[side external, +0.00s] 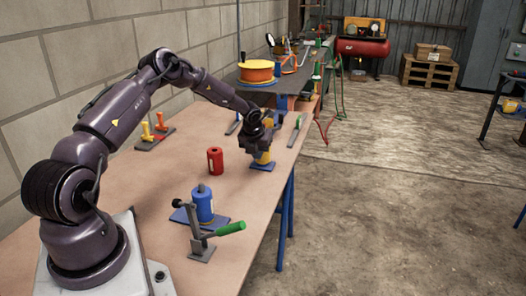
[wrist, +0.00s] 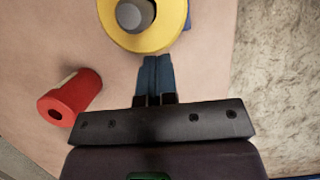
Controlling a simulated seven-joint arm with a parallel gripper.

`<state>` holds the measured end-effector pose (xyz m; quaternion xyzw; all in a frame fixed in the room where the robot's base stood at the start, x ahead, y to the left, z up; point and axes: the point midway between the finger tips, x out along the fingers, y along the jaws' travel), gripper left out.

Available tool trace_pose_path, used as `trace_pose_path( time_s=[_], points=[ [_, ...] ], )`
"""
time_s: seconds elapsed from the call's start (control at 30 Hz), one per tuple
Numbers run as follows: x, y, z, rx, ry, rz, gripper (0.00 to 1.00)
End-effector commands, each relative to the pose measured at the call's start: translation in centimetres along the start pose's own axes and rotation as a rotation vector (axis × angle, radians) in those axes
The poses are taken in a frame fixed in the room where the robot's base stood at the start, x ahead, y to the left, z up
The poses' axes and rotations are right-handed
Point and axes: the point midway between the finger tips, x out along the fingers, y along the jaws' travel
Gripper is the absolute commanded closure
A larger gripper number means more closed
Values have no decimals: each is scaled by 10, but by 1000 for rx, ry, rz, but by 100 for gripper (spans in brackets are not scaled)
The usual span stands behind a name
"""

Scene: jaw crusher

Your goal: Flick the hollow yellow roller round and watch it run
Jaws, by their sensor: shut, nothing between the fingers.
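The hollow yellow roller (wrist: 165,42) shows at the top of the wrist view as a thick ring around a grey post (wrist: 136,14). In the side external view the roller (side external: 264,157) stands on a small blue base (side external: 262,167) near the table's right edge, partly hidden by my gripper. My gripper (wrist: 156,60) is shut and empty. Its fingertips are right at the roller's near rim; I cannot tell whether they touch it.
A hollow red cylinder (side external: 215,160) stands nearby and also shows in the wrist view (wrist: 72,97). A blue cylinder (side external: 203,205) and a green-handled lever (side external: 230,229) are nearer the front. The table's right edge is close to the roller.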

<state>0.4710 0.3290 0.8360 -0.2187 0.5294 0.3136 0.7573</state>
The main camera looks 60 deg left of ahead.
Motion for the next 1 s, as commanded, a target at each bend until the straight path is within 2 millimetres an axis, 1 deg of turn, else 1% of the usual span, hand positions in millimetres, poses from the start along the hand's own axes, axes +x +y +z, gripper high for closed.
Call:
trace_pose_path(
  time_s=[0.13, 0.23, 0.6, 0.7, 0.8, 1.0],
  points=[
    [-3, 0, -7, 1, 0, 1, 100],
    [-3, 6, -7, -2, 0, 1, 100],
    [-3, 50, -7, -3, 0, 1, 100],
    [-2, 58, -7, -2, 0, 1, 100],
    [-3, 62, -7, -1, 0, 0, 100],
    [-1, 62, -3, -1, -1, 0, 100]
  ],
)
